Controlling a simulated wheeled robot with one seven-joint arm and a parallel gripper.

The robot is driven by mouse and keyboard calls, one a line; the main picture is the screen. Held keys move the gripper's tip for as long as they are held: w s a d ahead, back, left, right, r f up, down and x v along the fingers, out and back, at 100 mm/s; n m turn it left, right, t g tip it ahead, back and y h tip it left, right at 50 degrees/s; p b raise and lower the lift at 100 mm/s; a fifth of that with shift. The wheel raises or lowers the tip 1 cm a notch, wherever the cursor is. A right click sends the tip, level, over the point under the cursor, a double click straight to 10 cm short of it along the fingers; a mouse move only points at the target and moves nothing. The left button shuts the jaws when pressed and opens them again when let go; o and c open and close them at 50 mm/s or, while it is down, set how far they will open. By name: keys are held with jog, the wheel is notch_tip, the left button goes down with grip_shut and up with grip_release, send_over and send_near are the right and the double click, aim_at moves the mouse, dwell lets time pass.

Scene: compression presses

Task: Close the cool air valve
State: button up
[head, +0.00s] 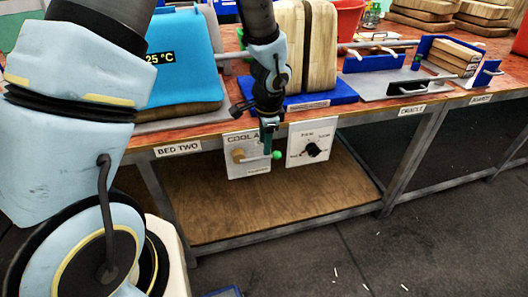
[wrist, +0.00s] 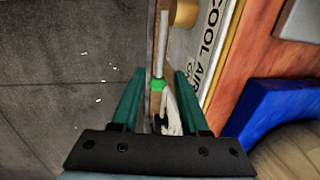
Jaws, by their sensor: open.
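The cool air valve is on a white panel (head: 237,168) on the front edge of the bench. Its brass body (head: 238,155) carries a lever that points right to a green tip (head: 277,155). My gripper (head: 267,150) points down in front of the panel's right side and hides part of the lever and lettering. In the wrist view, the teal fingers of my gripper (wrist: 160,77) are apart. The pale lever (wrist: 162,45) and its green tip (wrist: 158,85) appear between them. I cannot tell whether either finger touches the tip.
A white dial panel (head: 322,137) with a black knob is just right of the valve. Above are a blue press (head: 182,55) reading 25 °C and wooden blocks on a blue base (head: 330,92). A wooden shelf (head: 270,200) lies below; the floor in front looks mostly clear.

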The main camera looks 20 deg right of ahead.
aim_at(264, 158)
jog(key=f, duration=0.2)
jog(key=w+f, duration=0.1)
jog(key=f, duration=0.2)
grip_shut()
dwell(0.3)
dwell(1.0)
